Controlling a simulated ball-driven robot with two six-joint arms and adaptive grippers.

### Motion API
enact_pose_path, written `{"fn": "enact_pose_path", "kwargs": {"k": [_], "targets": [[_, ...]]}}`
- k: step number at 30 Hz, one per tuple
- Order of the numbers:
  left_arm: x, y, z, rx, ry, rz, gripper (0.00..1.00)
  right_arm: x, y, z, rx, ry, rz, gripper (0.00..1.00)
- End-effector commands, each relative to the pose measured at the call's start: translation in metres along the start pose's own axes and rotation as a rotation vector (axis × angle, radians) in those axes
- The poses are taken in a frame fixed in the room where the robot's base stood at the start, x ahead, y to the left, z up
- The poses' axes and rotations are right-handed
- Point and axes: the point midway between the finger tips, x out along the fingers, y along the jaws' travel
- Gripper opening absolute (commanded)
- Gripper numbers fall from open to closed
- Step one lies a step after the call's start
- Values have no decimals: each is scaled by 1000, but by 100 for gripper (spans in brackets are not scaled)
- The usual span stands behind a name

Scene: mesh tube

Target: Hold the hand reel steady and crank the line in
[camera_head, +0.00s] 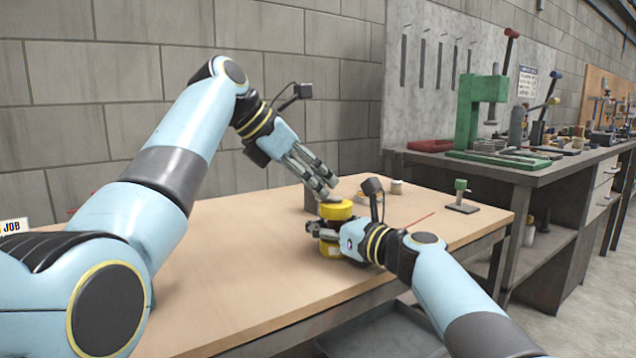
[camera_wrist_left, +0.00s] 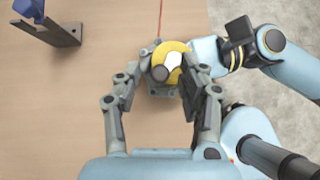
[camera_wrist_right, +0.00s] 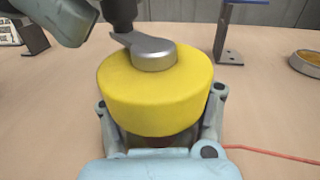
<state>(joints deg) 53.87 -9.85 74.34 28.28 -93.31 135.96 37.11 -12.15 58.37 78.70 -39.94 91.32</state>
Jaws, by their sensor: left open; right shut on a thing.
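The yellow hand reel (camera_head: 335,211) stands upright on the wooden table near its front edge. My right gripper (camera_head: 325,232) is shut around the reel's lower body from the front; in the right wrist view the yellow drum (camera_wrist_right: 155,95) sits between its fingers. A grey crank arm (camera_wrist_right: 150,48) with a dark knob (camera_wrist_right: 118,14) is on top of the reel. My left gripper (camera_head: 330,190) is open above the reel; in the left wrist view its fingers are spread on both sides of the crank knob (camera_wrist_left: 160,73). A red line (camera_wrist_right: 270,154) runs from the reel across the table.
A small stand with a green top (camera_head: 461,192) is on the table to the right. A workbench with a green press (camera_head: 482,110) is further back.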

Motion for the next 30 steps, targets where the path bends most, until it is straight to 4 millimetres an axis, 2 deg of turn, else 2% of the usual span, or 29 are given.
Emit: {"fn": "enact_pose_path", "kwargs": {"k": [4, 12, 22, 30], "targets": [[10, 0, 0, 0, 1, 0, 41, 0, 0, 0, 0, 0, 0, 0], [12, 0, 0, 1, 0, 2, 41, 0, 0, 0, 0, 0, 0, 0], [12, 0, 0, 1, 0, 2, 0, 0, 0, 0, 0, 0, 0, 0], [12, 1, 0, 4, 0, 0, 0, 0, 0, 0, 0, 0, 0, 0]]}}
